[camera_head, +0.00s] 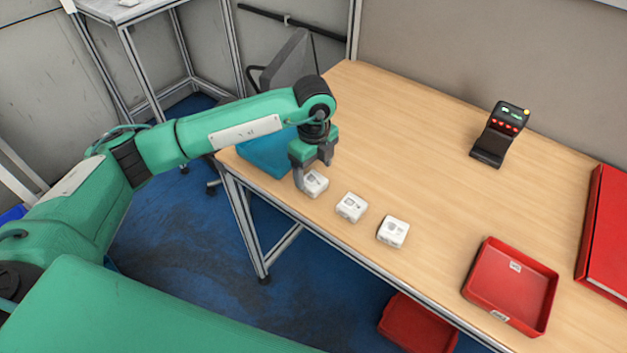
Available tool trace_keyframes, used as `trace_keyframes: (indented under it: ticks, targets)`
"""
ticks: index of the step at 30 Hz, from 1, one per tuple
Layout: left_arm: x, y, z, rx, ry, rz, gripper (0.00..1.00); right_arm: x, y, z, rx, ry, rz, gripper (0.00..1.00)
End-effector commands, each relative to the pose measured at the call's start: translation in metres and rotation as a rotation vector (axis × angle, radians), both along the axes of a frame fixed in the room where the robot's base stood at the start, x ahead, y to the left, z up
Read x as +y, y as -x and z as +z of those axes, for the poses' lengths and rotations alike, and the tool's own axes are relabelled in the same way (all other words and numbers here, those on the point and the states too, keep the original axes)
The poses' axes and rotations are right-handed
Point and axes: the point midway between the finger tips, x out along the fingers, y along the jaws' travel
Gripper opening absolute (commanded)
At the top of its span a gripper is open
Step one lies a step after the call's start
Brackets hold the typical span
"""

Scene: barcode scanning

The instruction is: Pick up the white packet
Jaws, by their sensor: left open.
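Three white packets lie in a row along the table's near edge: a left one (315,184), a middle one (351,207) and a right one (393,232). My left gripper (312,180) points down at the left packet, with its open fingers at that packet's far and left sides. The fingers partly hide the packet, and I cannot tell whether they touch it. The middle and right packets are clear of the gripper. My right gripper is not in view.
A black scanner stand (498,135) stands at the back of the wooden table (420,180). A shallow red tray (548,318) is at the front right, with a red box (606,235) beyond it. A blue-green bin (262,158) is behind my arm. The table's middle is free.

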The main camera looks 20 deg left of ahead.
Motion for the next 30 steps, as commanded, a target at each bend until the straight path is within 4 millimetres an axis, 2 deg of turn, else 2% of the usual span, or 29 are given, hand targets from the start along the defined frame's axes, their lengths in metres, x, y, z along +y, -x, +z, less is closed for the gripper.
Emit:
trace_keyframes:
  ticks: [1,3,7,16,24,30]
  targets:
    - [0.001,0.000,-0.004,0.004,-0.002,0.002,0.76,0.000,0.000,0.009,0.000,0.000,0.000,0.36]
    - [0.002,0.000,-0.015,0.005,-0.001,0.002,0.76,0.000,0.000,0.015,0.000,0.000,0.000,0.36]
    - [0.001,-0.001,-0.033,0.004,-0.002,0.001,0.76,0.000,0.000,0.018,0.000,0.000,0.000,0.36]
    - [0.001,-0.001,-0.039,0.000,0.000,0.000,0.76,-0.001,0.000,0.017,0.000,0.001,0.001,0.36]
    - [0.001,-0.001,-0.039,0.000,0.000,0.000,0.24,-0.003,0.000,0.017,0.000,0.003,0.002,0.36]
    - [0.001,-0.002,-0.038,-0.001,0.000,0.000,0.24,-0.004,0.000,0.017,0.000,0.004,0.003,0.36]
